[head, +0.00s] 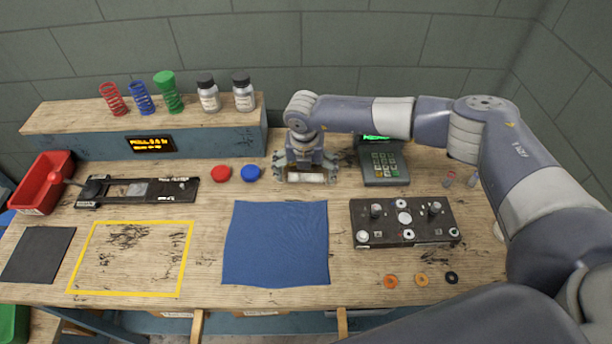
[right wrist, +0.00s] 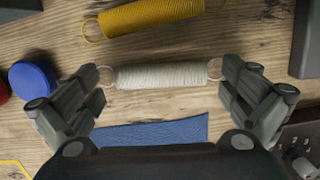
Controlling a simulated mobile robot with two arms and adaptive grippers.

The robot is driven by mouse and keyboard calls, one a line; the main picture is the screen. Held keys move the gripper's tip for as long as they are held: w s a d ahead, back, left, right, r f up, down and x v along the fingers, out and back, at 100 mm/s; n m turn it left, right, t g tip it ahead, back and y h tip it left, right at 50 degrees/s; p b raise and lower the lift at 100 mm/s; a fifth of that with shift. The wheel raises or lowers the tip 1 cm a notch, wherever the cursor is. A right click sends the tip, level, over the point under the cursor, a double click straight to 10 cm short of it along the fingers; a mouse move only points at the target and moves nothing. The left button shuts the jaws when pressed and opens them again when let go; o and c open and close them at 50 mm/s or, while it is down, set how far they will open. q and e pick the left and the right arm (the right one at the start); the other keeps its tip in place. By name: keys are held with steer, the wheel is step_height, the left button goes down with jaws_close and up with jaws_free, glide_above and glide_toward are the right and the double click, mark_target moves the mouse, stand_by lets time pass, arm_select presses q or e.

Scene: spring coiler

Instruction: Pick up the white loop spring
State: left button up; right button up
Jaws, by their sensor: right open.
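The white loop spring (right wrist: 162,75) lies flat on the wooden bench, crosswise in the right wrist view, with a wire loop at each end. It also shows in the head view (head: 306,178), below my right gripper (head: 305,165). In the right wrist view my right gripper (right wrist: 161,95) is open, with one finger near each end of the spring. The spring lies between the fingers, and I cannot tell whether either finger touches a loop. My left gripper is not in view.
A yellow spring (right wrist: 150,15) lies just beyond the white one. A blue cap (head: 251,173) and red cap (head: 221,173) lie to the left, a keypad device (head: 383,167) to the right. A blue mat (head: 276,245) and a black fixture board (head: 405,221) are nearer the front.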

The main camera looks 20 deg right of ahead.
steer(key=c, duration=1.1)
steer(key=shift+r, duration=0.15)
